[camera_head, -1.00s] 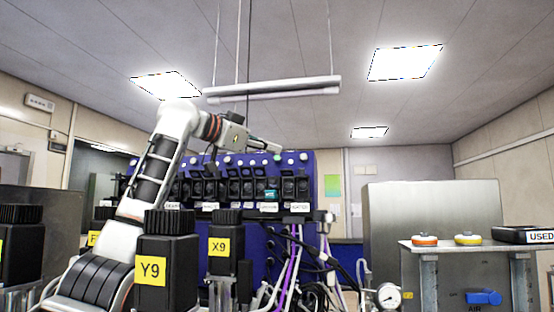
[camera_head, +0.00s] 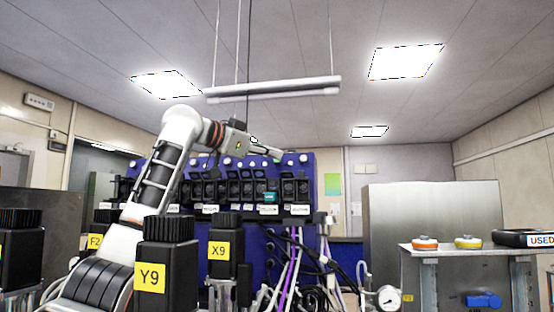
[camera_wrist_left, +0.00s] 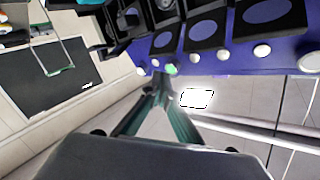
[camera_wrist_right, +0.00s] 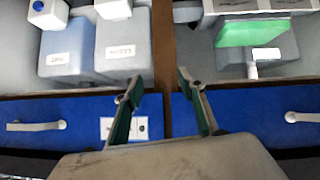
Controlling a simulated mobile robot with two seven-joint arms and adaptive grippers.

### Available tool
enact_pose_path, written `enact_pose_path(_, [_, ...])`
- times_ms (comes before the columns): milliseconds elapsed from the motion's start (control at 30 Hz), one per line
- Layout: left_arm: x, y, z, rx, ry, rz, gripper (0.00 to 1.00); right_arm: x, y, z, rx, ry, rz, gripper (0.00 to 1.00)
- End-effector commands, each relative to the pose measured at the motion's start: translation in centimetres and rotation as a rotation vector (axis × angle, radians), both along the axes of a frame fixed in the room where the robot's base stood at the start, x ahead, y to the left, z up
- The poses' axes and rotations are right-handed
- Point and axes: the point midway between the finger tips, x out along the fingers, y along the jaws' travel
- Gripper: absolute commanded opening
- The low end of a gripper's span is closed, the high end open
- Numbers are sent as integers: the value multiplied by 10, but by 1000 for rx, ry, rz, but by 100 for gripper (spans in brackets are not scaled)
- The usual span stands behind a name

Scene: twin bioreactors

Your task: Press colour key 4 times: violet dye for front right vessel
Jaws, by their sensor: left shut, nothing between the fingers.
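The blue pump rack (camera_head: 308,172) carries a row of black pump heads and a row of small round keys along its top edge. My left gripper (camera_head: 283,153) is shut and empty at the top right part of the rack, close to that row. In the left wrist view, its fingertips (camera_wrist_left: 160,90) point just below a greenish key (camera_wrist_left: 172,68), with white keys (camera_wrist_left: 195,57) on both sides. I cannot tell whether they touch it. Violet tubes (camera_head: 292,255) hang below the rack. My right gripper (camera_wrist_right: 158,88) is open and empty above blue drawers. The vessel is not identifiable.
Black-capped bottles marked Y9 (camera_head: 165,265) and X9 (camera_head: 226,245) stand in front of the rack. At right are a metal stand (camera_head: 430,290) with orange (camera_head: 425,243) and yellow (camera_head: 468,241) discs and a gauge (camera_head: 389,297). A lamp (camera_head: 272,89) hangs above.

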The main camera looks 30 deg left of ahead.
Motion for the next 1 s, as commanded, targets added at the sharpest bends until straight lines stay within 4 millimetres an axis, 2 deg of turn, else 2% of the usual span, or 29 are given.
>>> enact_pose_path(567, [15,4,-4,-2,1,-1,0,-1,-4,5,-11,1,9,40])
enact_pose_path(833, [14,4,-4,-1,0,0,0,-1,-4,4,-10,1,8,40])
enact_pose_path(1000, [6,2,-3,0,-2,0,0,0,-3,-1,-7,0,5,40])
